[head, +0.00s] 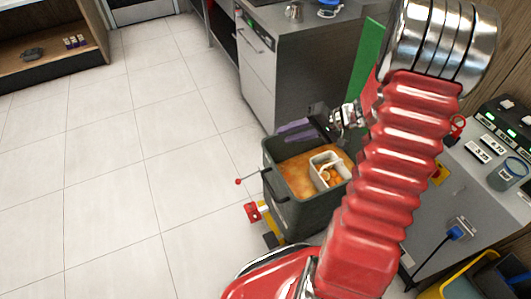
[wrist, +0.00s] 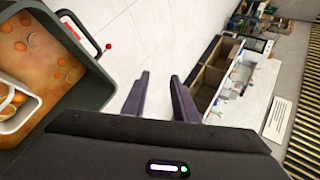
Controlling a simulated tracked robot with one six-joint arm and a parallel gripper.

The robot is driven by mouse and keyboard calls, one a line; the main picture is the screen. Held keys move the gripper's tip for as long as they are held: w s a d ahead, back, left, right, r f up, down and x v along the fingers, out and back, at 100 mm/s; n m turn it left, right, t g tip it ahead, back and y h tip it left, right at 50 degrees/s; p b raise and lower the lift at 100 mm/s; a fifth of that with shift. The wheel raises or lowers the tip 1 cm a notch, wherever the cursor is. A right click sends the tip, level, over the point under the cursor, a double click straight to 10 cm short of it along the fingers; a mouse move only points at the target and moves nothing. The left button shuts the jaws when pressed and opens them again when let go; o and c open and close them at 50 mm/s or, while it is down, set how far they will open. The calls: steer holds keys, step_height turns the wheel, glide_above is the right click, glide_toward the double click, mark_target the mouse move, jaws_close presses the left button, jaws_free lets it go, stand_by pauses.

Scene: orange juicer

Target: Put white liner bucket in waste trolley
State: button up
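The white liner bucket (head: 318,161) stands inside the dark grey waste trolley (head: 268,166), toward its right side, with orange pieces in it. In the wrist view the bucket (wrist: 33,112) shows at the left edge, partly cut off, within the trolley (wrist: 95,92). My gripper (head: 279,133) is above the trolley's far rim, apart from the bucket. In the wrist view my gripper (wrist: 160,88) has its two purple fingers spread, with only floor between them. My arm hides part of the trolley's right side.
Orange pulp (head: 296,180) covers the trolley's inside around the bucket. A grey counter (head: 300,62) stands behind the trolley. A control panel with displays (head: 492,150) is at the right. Tiled floor (head: 110,180) is clear at the left.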

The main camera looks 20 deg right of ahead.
steer(key=s+a+r+n+g+h, duration=0.1)
steer(key=s+a+r+n+h, duration=0.6)
steer(key=s+a+r, duration=0.9)
step_height(320, 180, up, 4)
steer(key=shift+s+a+f+h, duration=0.3)
steer(key=shift+s+h, duration=0.5)
steer(key=shift+s, duration=0.45)
steer(key=shift+d, duration=0.1)
